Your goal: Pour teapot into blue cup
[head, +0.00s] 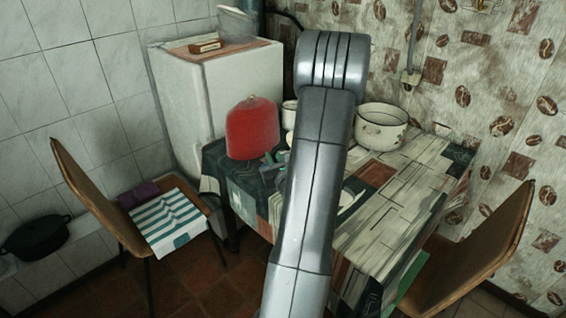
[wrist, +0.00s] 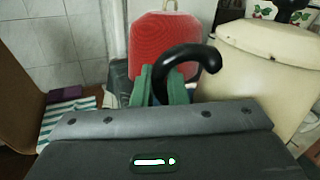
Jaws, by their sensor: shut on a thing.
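In the wrist view, the green fingers of my gripper (wrist: 160,88) are closed around a black curved handle. The handle runs up to a large cream enamel vessel with a lid, which looks like the teapot (wrist: 262,75). It stands out to the right and is cut off by the picture edge. In the head view, my arm hides most of the teapot, and part of my gripper (head: 270,166) shows left of the arm. I cannot tell whether the teapot touches the table.
The table (head: 400,205) has a patchwork cloth. A red domed thing (head: 251,130) stands at its left, and a white pot (head: 381,127) at its back right. A white fridge (head: 205,90) stands behind. Chairs flank the table, the left one (head: 88,195) holding a striped cloth.

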